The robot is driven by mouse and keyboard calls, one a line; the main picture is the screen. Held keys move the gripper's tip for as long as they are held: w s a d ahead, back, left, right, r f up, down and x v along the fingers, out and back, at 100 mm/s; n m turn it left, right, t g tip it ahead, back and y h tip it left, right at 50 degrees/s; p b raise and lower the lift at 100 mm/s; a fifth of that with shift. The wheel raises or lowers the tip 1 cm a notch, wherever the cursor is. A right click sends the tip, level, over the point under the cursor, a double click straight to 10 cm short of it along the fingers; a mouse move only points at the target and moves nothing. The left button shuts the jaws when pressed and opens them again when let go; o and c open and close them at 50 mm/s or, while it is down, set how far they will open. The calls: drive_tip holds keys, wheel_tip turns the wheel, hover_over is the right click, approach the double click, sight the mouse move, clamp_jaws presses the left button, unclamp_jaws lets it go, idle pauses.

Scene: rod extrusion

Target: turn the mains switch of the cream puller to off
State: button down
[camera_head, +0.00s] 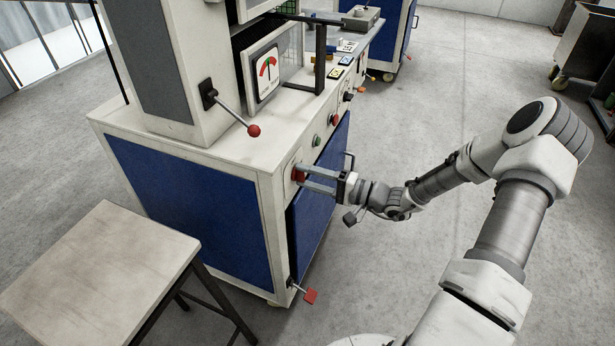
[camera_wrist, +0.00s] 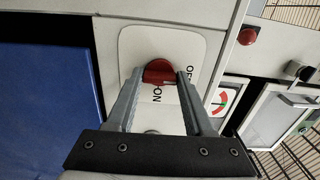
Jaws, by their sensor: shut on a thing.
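The mains switch is a red knob (camera_head: 297,174) on the upper corner of the cream puller's (camera_head: 115,131) front face. In the wrist view the red knob (camera_wrist: 158,71) sits on a white rounded plate (camera_wrist: 133,45). My gripper (camera_head: 304,177) reaches it from the right, with its two fingers on either side of the knob. In the wrist view my gripper (camera_wrist: 160,75) is shut on it. The word ON shows just below the knob. A label starting "OF" shows to its right, partly behind the right finger. I cannot tell exactly which label the knob points to.
A lever with a red ball (camera_head: 254,131) stands out above the switch. Green (camera_head: 317,140) and red (camera_head: 334,119) controls lie farther along the same face. A small table (camera_head: 105,265) stands at lower left.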

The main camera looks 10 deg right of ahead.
drive_tip(key=shift+c, duration=1.4)
unclamp_jaws()
drive_tip(key=p+v, duration=0.3)
drive_tip(key=v, duration=1.4)
drive_tip(key=shift+s+d, duration=0.15)
drive_tip(key=shift+d, duration=0.05)
drive_tip(key=shift+a+r, duration=0.1)
